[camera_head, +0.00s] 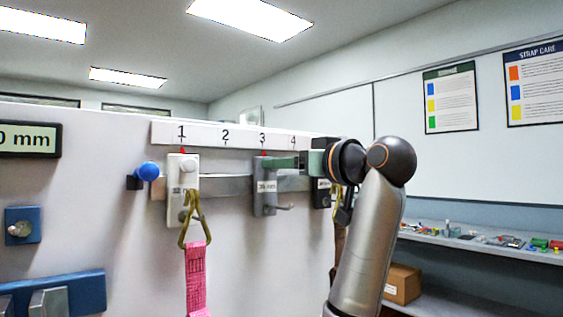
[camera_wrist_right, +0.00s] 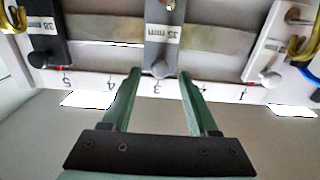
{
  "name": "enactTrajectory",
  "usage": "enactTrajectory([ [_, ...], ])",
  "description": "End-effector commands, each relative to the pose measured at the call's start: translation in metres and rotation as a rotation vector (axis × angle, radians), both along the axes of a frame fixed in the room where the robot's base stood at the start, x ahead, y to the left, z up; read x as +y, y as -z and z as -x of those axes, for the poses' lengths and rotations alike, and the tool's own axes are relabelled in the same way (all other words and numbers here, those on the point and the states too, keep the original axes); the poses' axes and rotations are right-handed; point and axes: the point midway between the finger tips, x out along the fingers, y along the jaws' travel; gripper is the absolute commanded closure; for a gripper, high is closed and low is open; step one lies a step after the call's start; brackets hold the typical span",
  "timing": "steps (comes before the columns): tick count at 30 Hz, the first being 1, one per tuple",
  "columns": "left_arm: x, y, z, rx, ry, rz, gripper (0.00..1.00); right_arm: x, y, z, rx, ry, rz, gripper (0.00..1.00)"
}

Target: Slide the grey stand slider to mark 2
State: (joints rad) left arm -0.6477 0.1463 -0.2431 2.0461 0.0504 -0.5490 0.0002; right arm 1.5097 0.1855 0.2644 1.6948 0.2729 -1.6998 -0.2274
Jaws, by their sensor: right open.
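The grey stand slider (camera_head: 265,190) with a "35 mm" label and a small hook sits on the rail at mark 3, its red pointer under that number. In the upside-down right wrist view the grey slider (camera_wrist_right: 162,38) hangs between my finger tips. My right gripper (camera_head: 283,163) reaches in from the right at the slider's upper end. In the wrist view its green fingers (camera_wrist_right: 160,76) are apart, one on each side of the slider's end; contact cannot be told. Mark 2 (camera_head: 225,135) is left of the slider, with bare rail below it. My left gripper is not in view.
A white slider (camera_head: 182,175) at mark 1 carries a pink strap (camera_head: 197,270) on an olive ring. A dark slider (camera_wrist_right: 48,35) stands near mark 5. A blue knob (camera_head: 148,171) is at the rail's left end. The rail (camera_head: 226,186) is clear between marks 1 and 3.

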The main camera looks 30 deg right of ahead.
Motion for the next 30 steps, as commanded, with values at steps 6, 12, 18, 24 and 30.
enactTrajectory([
  [6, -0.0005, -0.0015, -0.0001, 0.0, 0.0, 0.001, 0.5, 0.0012, 0.0003, -0.013, 0.0, 0.0, -0.001, 0.4],
  [12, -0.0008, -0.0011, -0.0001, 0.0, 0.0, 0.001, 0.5, 0.0012, 0.0004, -0.0135, -0.001, 0.0, -0.001, 0.4],
  [18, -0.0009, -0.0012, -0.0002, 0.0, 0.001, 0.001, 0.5, 0.001, 0.0004, -0.0133, 0.0, 0.0, -0.001, 0.57],
  [24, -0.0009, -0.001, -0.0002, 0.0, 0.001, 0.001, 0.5, 0.001, 0.0003, -0.0131, 0.0, 0.0, -0.001, 0.79],
  [30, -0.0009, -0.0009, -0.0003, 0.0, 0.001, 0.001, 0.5, 0.0009, 0.0002, -0.013, -0.001, 0.0, -0.001, 1.0],
])
